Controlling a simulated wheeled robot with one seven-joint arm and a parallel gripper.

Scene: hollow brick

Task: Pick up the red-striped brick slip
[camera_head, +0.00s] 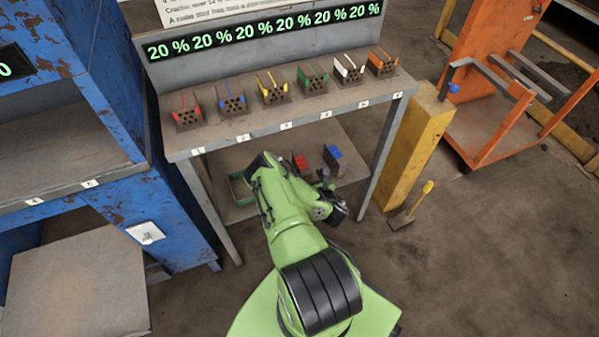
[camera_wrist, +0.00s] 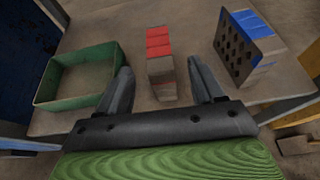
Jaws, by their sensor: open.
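The red-striped brick slip (camera_wrist: 161,64) stands on the lower shelf in the wrist view, a narrow block with a red top and a brown-grey lower face. It also shows in the head view (camera_head: 300,164), partly hidden by my arm. My gripper (camera_wrist: 160,68) is open, its two fingers on either side of the slip in the picture with gaps to both. I cannot tell whether the fingertips reach down to the slip's depth. In the head view my gripper (camera_head: 328,186) is over the lower shelf, close to the slip.
A blue-striped brick (camera_wrist: 248,45) with holes stands to the right on the lower shelf (camera_wrist: 195,27). A green open tray (camera_wrist: 79,99) lies to the left. Several small hollow bricks with coloured stripes stand on the upper shelf (camera_head: 255,130). A yellow post (camera_head: 418,150) stands at the right.

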